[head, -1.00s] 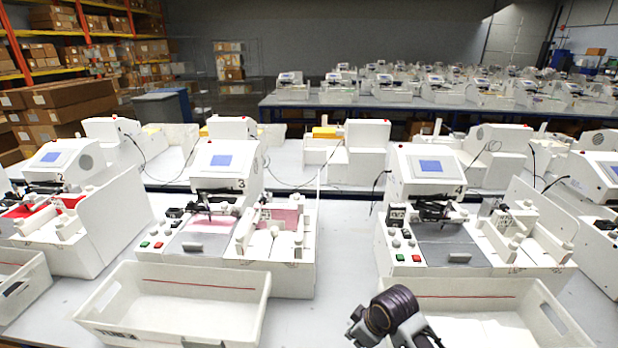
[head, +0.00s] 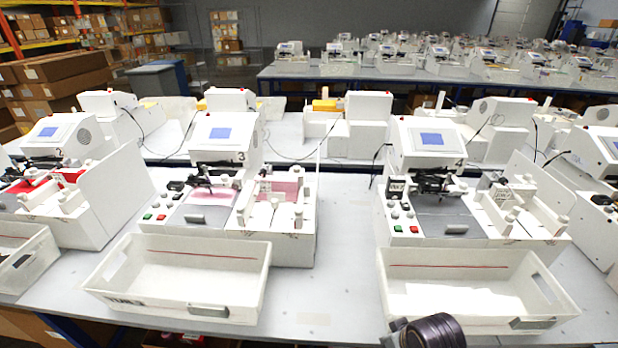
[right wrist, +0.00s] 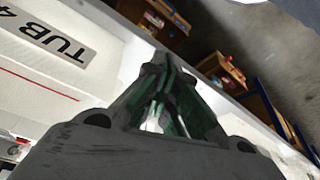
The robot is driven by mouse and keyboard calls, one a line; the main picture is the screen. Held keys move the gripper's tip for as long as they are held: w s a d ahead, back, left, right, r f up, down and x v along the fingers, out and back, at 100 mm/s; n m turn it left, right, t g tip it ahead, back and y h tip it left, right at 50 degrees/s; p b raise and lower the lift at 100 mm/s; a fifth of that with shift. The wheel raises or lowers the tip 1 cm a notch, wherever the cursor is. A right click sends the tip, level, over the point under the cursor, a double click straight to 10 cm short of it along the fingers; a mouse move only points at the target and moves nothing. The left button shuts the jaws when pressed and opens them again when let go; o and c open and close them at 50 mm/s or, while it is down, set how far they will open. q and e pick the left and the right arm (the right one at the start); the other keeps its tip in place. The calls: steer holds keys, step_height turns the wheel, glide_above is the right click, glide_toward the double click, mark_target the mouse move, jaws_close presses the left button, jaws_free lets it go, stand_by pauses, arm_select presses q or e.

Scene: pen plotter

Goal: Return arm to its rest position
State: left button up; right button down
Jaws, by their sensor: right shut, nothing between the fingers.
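In the right wrist view my right gripper (right wrist: 160,68) is shut with its dark fingers together and nothing between them. It is above the table's front edge, beside a white tub (right wrist: 40,80) labelled TUB 4, and apart from it. In the head view only a dark part of my right arm shows at the bottom edge, in front of the right tub (head: 400,320); the fingers are out of that picture. My left gripper is in neither view.
White pen plotter machines numbered 3 (head: 222,158) and 4 (head: 430,165) stand behind the tubs. The left tub (head: 100,300) is empty. Table space (head: 335,270) between the machines is clear. Boxes (right wrist: 160,20) lie below the table edge.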

steer(key=s+d+f+m+g+b, duration=0.1)
steer(key=s+f, duration=0.2)
steer(key=f, duration=1.3)
steer(key=s+d+f, duration=0.2)
steer(key=f, duration=1.5)
steer(key=s+d+f, duration=0.1)
steer(key=s+f, duration=0.9)
steer(key=s, duration=0.1)
steer(key=s+d+f+g+h, duration=0.1)
steer(key=s+d+f, duration=0.1)
steer(key=s+f, duration=0.9)
steer(key=shift+s+d+f+g+b, duration=0.25)
steer(key=shift+s+d+g+b, duration=0.1)
steer(key=shift+b, duration=0.1)
steer(key=shift+a, duration=0.1)
